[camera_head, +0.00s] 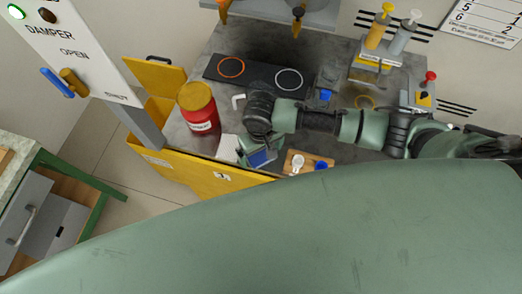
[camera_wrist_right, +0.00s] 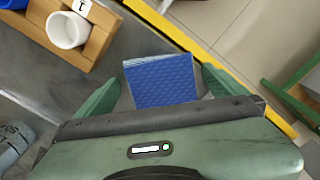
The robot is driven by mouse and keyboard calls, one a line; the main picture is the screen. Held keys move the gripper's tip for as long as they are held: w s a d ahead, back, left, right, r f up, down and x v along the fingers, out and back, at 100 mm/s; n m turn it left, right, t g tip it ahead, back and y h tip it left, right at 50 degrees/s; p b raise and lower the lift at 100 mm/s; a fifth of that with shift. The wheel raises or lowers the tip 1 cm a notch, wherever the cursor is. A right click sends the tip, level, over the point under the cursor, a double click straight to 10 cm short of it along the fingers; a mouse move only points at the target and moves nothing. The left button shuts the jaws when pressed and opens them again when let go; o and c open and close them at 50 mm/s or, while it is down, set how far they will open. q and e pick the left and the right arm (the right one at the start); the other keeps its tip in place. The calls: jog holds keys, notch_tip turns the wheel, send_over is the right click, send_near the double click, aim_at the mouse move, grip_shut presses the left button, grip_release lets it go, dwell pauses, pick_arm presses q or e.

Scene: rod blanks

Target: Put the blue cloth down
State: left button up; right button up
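The blue cloth (camera_head: 262,157) is a small folded pad with pale layered edges. In the right wrist view the blue cloth (camera_wrist_right: 161,82) lies between the two green fingers of my right gripper (camera_wrist_right: 160,88). The fingers stand wide apart, one along each side of it, and appear shut on it. In the head view my right gripper (camera_head: 259,147) points down at the bench's front edge, and its wrist hides part of the bench. How high the cloth is above the bench is hard to tell. My left gripper is not in view.
A wooden board (camera_head: 307,163) with a white cup (camera_wrist_right: 67,30) is beside the gripper. A red jar with a yellow lid (camera_head: 198,107) and a white sheet (camera_head: 228,147) stand to the left. A dark mat with two rings (camera_head: 259,75) lies behind. A yellow edge (camera_head: 205,174) borders the bench.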

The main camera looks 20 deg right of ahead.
aim_at(261, 154)
notch_tip(261, 154, up, 12)
jog(key=shift+r+b, duration=0.2)
jog(key=shift+b, duration=0.15)
jog(key=shift+a, duration=0.1)
dwell(0.7)
